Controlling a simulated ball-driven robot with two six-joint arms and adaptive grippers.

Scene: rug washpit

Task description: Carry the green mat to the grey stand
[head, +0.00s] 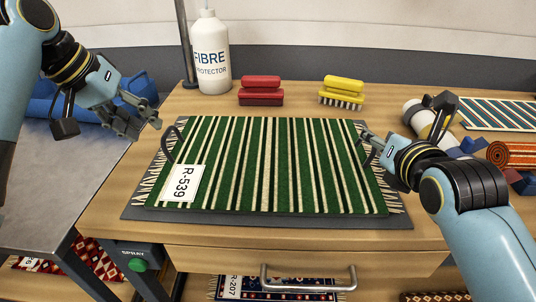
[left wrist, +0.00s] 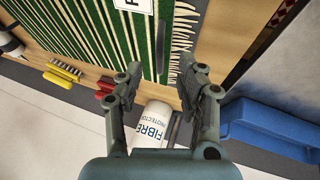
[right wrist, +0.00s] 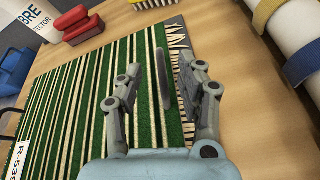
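The green mat (head: 270,165), striped cream and black with a R-539 tag (head: 183,183), lies flat on a dark grey board (head: 280,221) on the wooden table. A dark loop handle (head: 168,146) rises at its left end; another (right wrist: 163,78) rises at its right end. My left gripper (head: 146,115) is open and empty, above and left of the left handle. My right gripper (head: 370,148) is open at the right handle, which appears between its fingers in the right wrist view; contact cannot be told. A grey-topped stand (head: 50,190) is at the left.
Rolled rugs (head: 512,154) lie at right. A drawer handle (head: 308,280) projects in front.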

